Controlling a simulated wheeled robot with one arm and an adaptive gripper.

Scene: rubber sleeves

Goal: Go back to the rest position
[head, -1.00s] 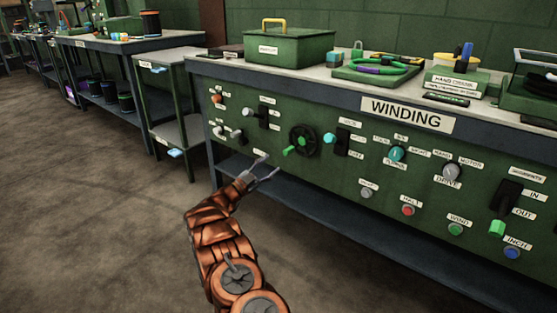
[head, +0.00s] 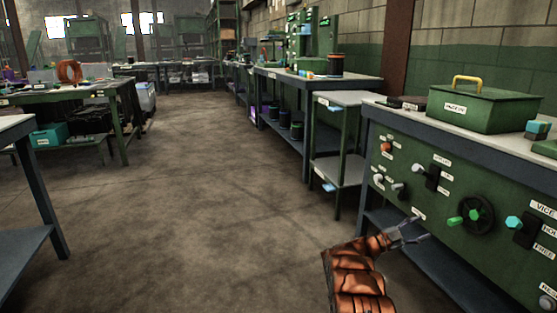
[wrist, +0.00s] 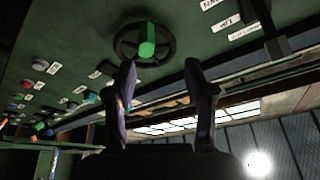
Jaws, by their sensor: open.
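My gripper (head: 415,233) is open and empty, at the end of my orange-brown arm in the lower right of the head view. It is in front of the green winding bench panel (head: 432,220), left of and a little below the black handwheel with a green handle (head: 471,216). In the wrist view, my gripper's two fingers (wrist: 160,95) stand apart with nothing between them. The handwheel (wrist: 146,44) shows beyond the fingertips there, apart from them.
A green box with a yellow handle (head: 485,108) stands on the bench top. A small shelved stand (head: 340,142) and a long table (head: 318,83) line the right side. Another bench (head: 30,187) is at the left edge. The floor between (head: 190,190) is clear.

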